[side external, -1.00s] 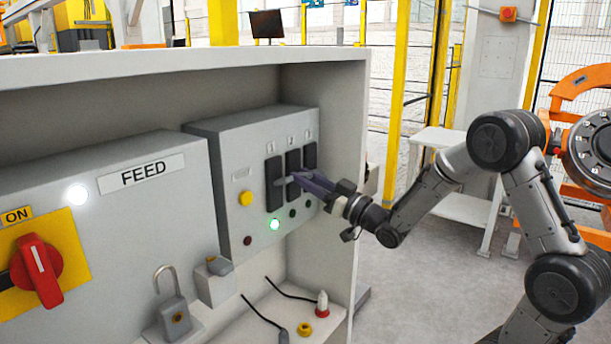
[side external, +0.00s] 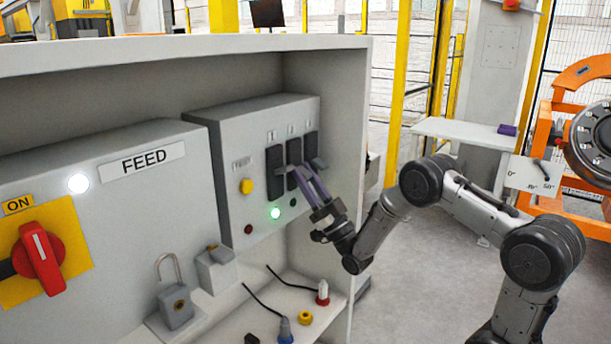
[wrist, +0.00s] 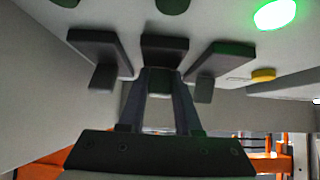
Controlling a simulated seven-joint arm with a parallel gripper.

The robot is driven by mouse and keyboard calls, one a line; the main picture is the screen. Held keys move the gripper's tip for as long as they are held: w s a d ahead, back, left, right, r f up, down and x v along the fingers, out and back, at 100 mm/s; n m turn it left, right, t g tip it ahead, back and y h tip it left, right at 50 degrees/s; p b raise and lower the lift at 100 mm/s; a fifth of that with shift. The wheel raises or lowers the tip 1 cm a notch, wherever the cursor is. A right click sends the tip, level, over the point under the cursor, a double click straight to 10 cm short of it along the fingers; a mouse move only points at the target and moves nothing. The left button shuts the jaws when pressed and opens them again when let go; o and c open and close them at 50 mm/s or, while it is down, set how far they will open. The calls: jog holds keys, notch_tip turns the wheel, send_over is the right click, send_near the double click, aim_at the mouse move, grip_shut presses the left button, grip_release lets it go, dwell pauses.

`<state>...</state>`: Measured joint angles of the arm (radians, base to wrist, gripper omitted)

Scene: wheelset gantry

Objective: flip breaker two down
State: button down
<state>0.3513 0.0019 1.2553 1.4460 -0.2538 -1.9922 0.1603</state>
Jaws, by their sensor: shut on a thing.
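Three black breakers stand in a row on the grey panel (side external: 228,165). Breaker two (side external: 293,152) is the middle one, between breaker one (side external: 274,160) and breaker three (side external: 311,144). My gripper (side external: 300,172) reaches up to breaker two from the lower right. In the wrist view, breaker two (wrist: 164,46) is in the middle, and my gripper (wrist: 162,82) has a finger on each side of its lever (wrist: 162,80), shut on it. The levers of the outer breakers (wrist: 102,77) (wrist: 204,90) stand clear on either side. The fingers partly hide the lever in the side view.
A yellow button (side external: 247,187) and a lit green lamp (side external: 275,213) are on the panel. A red switch (side external: 39,258) is at the left, by a padlock (side external: 174,300). Plugs lie on the shelf below. The cabinet's right wall (side external: 352,190) stands close to my wrist.

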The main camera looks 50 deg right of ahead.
dwell(0.5)
jog(key=c, duration=0.6)
grip_release()
jog(key=shift+f, duration=0.1)
jog(key=shift+v, duration=2.5)
notch_tip(320, 180, up, 7)
jog(key=shift+r, duration=0.1)
